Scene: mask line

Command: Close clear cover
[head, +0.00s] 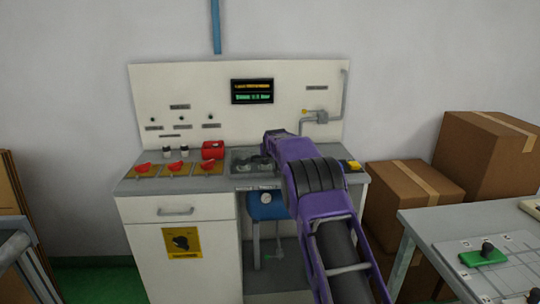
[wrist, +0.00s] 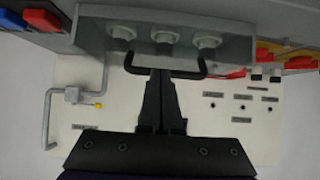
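A grey, box-like cover (wrist: 235,48) with a black bar handle (wrist: 190,75) fills the top middle of the wrist view. Several pale round knobs show at its front. I cannot tell from this view whether the cover is clear or how far it is open. In the head view, a grey framed unit (head: 240,167) sits on the counter, partly hidden by my arm. My gripper (wrist: 163,73) has its dark fingers close together, with the tips at the middle of the handle. I see no handle clearly held between them. In the head view, my gripper (head: 268,155) is over that unit.
Red knobs on orange plates (head: 178,168) and a red box (head: 213,150) stand left on the counter. A yellow item (head: 350,165) is at its right. The back panel (head: 180,90) rises behind, with a pipe (head: 345,95). Cardboard boxes (head: 410,195) and a table (head: 430,225) stand right.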

